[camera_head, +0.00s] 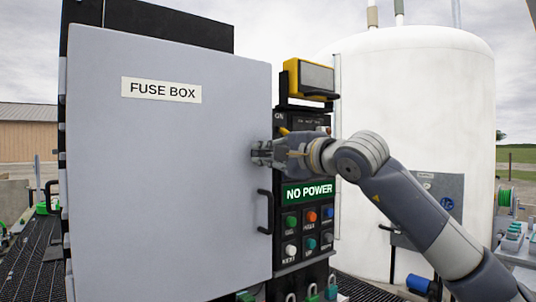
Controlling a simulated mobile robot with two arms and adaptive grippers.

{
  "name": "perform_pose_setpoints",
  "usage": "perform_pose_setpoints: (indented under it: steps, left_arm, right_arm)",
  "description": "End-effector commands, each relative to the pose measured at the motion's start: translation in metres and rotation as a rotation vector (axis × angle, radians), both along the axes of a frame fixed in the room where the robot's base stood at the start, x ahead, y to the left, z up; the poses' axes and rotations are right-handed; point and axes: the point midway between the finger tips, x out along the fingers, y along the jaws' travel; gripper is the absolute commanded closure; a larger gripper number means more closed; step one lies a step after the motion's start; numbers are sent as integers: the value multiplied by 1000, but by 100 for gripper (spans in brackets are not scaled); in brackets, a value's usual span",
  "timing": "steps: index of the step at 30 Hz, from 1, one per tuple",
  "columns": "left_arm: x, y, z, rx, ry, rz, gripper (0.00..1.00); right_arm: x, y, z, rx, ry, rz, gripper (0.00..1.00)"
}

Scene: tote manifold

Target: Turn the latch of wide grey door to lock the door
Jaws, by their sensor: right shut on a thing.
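The wide grey door (165,190) with a "FUSE BOX" label (161,90) fills the left half of the head view. It looks shut or nearly shut; I cannot tell exactly. A black handle (265,211) is on its right side, below the gripper. My right gripper (260,153) reaches in from the right to the door's right edge, above this handle. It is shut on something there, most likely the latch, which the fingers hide. The latch's angle cannot be told. My left gripper does not show.
A black control panel with a green "NO POWER" sign (308,192) and several coloured buttons stands right of the door. A yellow-framed box (309,78) sits above it. A large white tank (415,100) stands behind my right arm. Dark grating (30,265) lies at lower left.

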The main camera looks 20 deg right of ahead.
Motion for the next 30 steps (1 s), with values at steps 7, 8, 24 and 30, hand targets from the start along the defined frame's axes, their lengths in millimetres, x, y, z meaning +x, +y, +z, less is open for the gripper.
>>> perform_pose_setpoints:
  steps: [7,8,24,30]
  left_arm:
    - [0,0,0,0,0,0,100]
    - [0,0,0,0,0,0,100]
    - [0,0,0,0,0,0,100]
    - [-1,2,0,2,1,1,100]
  right_arm:
    - [0,1,-1,-16,-4,3,100]
    - [0,1,-1,-16,-4,3,100]
    - [0,1,-1,-14,-3,1,68]
    - [-6,-2,0,-13,-3,0,68]
